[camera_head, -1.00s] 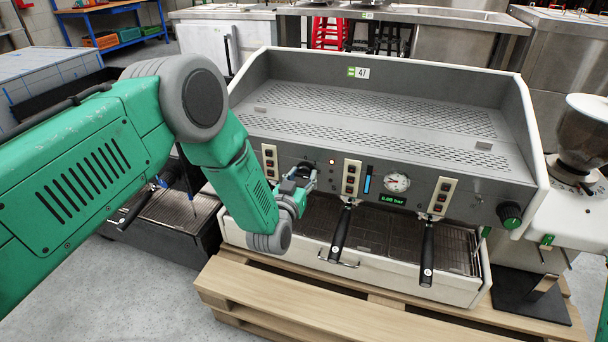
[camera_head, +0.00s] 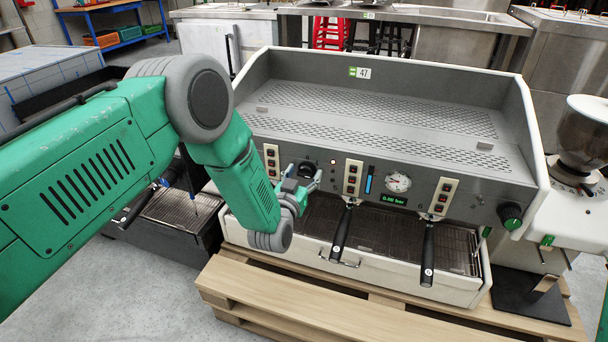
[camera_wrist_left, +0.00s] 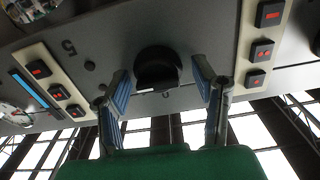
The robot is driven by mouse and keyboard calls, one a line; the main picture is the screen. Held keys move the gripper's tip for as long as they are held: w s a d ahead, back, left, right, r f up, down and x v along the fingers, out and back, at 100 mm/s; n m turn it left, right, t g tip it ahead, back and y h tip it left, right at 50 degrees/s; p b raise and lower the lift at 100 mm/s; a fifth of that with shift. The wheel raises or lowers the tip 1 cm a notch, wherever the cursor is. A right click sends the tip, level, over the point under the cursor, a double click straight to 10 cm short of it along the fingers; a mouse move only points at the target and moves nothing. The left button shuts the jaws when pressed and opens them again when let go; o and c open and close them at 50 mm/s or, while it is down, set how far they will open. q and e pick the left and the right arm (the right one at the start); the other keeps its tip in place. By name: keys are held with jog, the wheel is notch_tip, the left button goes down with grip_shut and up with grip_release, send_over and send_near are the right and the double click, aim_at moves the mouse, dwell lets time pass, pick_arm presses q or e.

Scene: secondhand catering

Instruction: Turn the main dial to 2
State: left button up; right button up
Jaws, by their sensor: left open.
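The main dial is a round black knob (camera_wrist_left: 157,68) on the grey front panel of the espresso machine (camera_head: 300,133). In the head view the dial (camera_head: 306,170) is partly covered by my gripper. My left gripper (camera_head: 303,182) is at the left part of the panel. In the left wrist view its open fingers (camera_wrist_left: 160,76) stand on either side of the dial, with gaps showing, so it does not hold it. A small numeral is printed left of the dial and a 0-like mark lies below it. The dial's exact setting is unclear. My right gripper is out of view.
Button plates (camera_head: 353,178) flank the dial. Two portafilters (camera_head: 428,254) hang over the drip tray. A pressure gauge (camera_head: 397,182) and a green-ringed knob (camera_head: 510,215) are further right. The machine stands on a wooden pallet (camera_head: 290,302); a grinder (camera_head: 583,140) is beside it.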

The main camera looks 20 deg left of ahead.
pick_arm(q)
jog(key=shift+s+f, duration=0.1)
jog(key=s, duration=1.1)
jog(key=shift+s+a, duration=0.15)
jog(key=shift+s, duration=0.25)
